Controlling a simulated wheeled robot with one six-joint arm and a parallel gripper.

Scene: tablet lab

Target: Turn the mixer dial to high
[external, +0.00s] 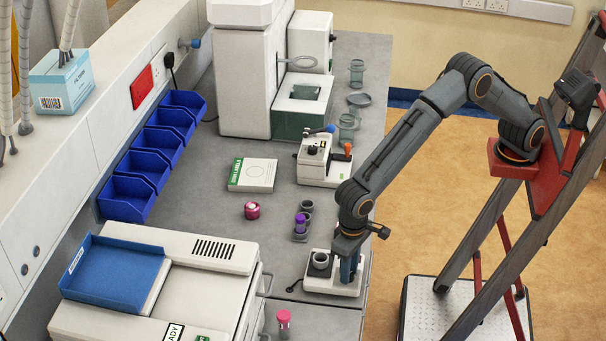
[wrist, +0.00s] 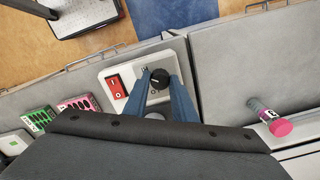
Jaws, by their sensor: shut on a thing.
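The mixer (external: 318,286) is a small white machine at the front edge of the grey bench, with a dark round cup on top in the external view. In the wrist view, the mixer (wrist: 109,72) shows a red switch (wrist: 116,87) and a black dial (wrist: 159,79) with a pale pointer mark. My gripper (external: 349,279) points down onto the mixer. In the wrist view, the blue fingers of my gripper (wrist: 160,82) are on either side of the dial, shut on it. The dial's scale is too small to read.
A purple-capped tube (external: 300,223) in a rack, a pink-red pot (external: 252,210) and another white device (external: 325,165) stand farther back. Blue bins (external: 127,198) line the wall.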

